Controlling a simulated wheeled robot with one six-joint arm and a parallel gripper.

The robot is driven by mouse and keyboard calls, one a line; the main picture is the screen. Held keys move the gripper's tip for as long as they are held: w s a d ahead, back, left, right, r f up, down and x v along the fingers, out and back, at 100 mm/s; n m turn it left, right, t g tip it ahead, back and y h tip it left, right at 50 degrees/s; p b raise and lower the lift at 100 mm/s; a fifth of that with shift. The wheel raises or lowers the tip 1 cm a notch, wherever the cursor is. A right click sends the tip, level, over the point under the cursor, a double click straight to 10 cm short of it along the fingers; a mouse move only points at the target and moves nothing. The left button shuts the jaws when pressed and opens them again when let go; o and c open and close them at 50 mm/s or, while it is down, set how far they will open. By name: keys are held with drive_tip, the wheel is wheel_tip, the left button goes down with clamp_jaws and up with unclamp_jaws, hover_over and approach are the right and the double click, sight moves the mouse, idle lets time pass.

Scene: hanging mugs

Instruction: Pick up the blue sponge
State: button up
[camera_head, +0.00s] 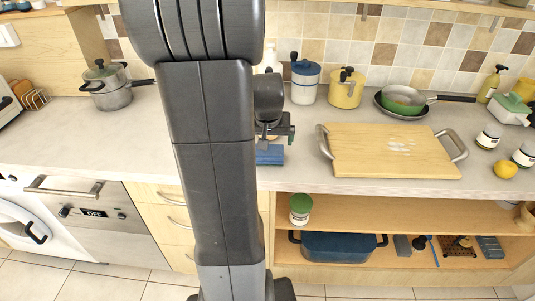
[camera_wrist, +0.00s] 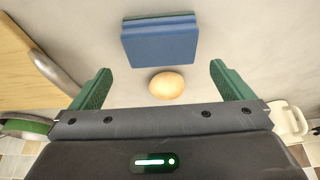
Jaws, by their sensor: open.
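The blue sponge (camera_head: 270,155) lies on the counter near its front edge, just right of my arm, which hides part of it. In the wrist view the sponge (camera_wrist: 160,43) shows whole, blue with a dark green side. My gripper (camera_head: 276,130) is above the counter near the sponge. In the wrist view its two green fingers stand wide apart, and the gripper (camera_wrist: 160,69) is open and empty. The sponge lies beyond the fingertips, roughly centred between them.
A round tan thing, like an egg or potato (camera_wrist: 166,85), lies between sponge and gripper in the wrist view. A wooden board (camera_head: 385,152) with metal handles lies to the right. A blue-white canister (camera_head: 305,85) and yellow pot (camera_head: 346,91) stand behind.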

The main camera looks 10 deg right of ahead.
sight(268, 151)
drive_tip(key=shift+s+p+x, duration=0.2)
drive_tip(key=shift+p+x, duration=0.2)
drive_tip(key=shift+x, duration=3)
drive_tip(key=shift+a+f, duration=0.1)
drive_tip(key=shift+a, duration=0.1)
drive_tip(key=c, duration=0.8)
drive_tip(key=shift+r, duration=5.05)
